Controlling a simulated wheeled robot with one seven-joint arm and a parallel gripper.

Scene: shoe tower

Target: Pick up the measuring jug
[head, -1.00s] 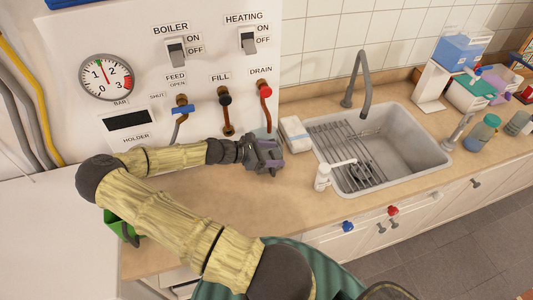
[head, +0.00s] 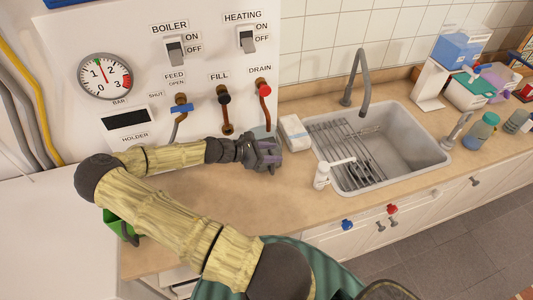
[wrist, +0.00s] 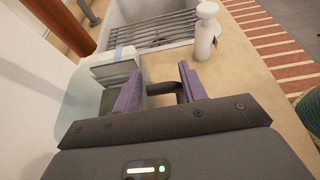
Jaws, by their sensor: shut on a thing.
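The measuring jug is a clear, pale bluish vessel. In the wrist view the jug (wrist: 82,98) stands to the left of the fingers, with its dark handle (wrist: 180,90) reaching between them. My gripper (wrist: 160,76) has purple fingers and is shut on this handle. In the head view my gripper (head: 272,155) is low over the counter, in front of the drain pipe. Only a pale strip of the jug (head: 262,132) shows behind it there; the rest is hidden by the gripper. I cannot tell whether the jug's base touches the counter.
A white box-like item (head: 294,132) stands just right of my gripper, beside the sink (head: 400,140) with its wire rack. A white dispenser (head: 322,175) stands at the sink's front left. The panel with pipes rises behind. The counter (head: 200,195) in front is clear.

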